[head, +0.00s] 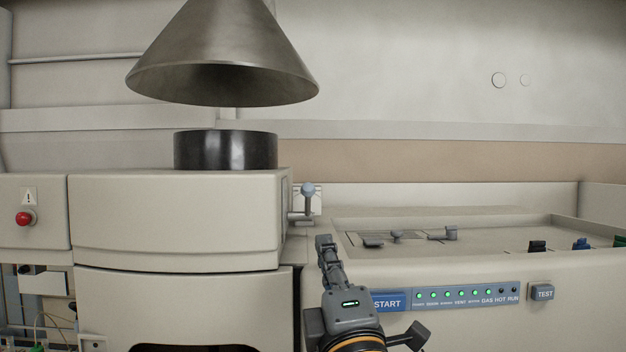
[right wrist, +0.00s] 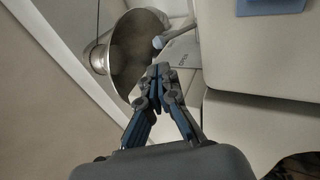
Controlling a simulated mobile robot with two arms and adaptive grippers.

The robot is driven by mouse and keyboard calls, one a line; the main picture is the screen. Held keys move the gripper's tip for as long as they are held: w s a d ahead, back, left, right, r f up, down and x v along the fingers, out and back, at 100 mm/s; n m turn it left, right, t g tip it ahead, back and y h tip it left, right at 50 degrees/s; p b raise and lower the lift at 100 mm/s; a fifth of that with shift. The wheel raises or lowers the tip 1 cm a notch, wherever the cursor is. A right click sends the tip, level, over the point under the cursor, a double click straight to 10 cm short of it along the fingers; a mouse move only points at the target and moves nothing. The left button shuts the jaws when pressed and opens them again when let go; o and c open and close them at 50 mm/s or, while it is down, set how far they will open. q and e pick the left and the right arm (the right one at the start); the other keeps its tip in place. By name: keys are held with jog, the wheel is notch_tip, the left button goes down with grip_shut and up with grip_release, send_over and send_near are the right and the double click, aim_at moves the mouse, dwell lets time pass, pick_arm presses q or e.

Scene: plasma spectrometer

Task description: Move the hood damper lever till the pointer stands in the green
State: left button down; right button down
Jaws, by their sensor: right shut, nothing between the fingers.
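The hood damper lever (head: 308,198) has a pale blue ball knob and stands upright at the right side of the beige cabinet. A pale plate (head: 317,199) is behind it; I cannot make out a pointer or a green zone on it. My right gripper (head: 325,242) is shut and empty, just below and slightly right of the lever, apparently apart from it. In the right wrist view the shut fingertips (right wrist: 159,70) are close to the lever (right wrist: 162,41) and the pale plate (right wrist: 183,56). My left gripper is not in view.
A metal cone hood (head: 222,60) hangs above a black collar (head: 225,151) on the cabinet (head: 180,220). At right is a panel with a blue START button (head: 388,302), green lights and a TEST button (head: 542,292). A red button (head: 24,218) is far left.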

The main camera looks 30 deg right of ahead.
aim_at(310, 193)
jog(key=p+x, duration=0.8)
jog(key=x, duration=0.2)
jog(key=shift+a, duration=0.15)
jog(key=shift+w+r+p, duration=0.2)
jog(key=shift+w+p, duration=0.15)
jog(key=shift+p, duration=0.05)
jog(key=shift+w+d+r+p, duration=0.3)
jog(key=shift+w+r+p, duration=0.1)
jog(key=shift+r, duration=0.2)
jog(key=shift+w+r, duration=0.1)
jog(key=shift+w, duration=0.05)
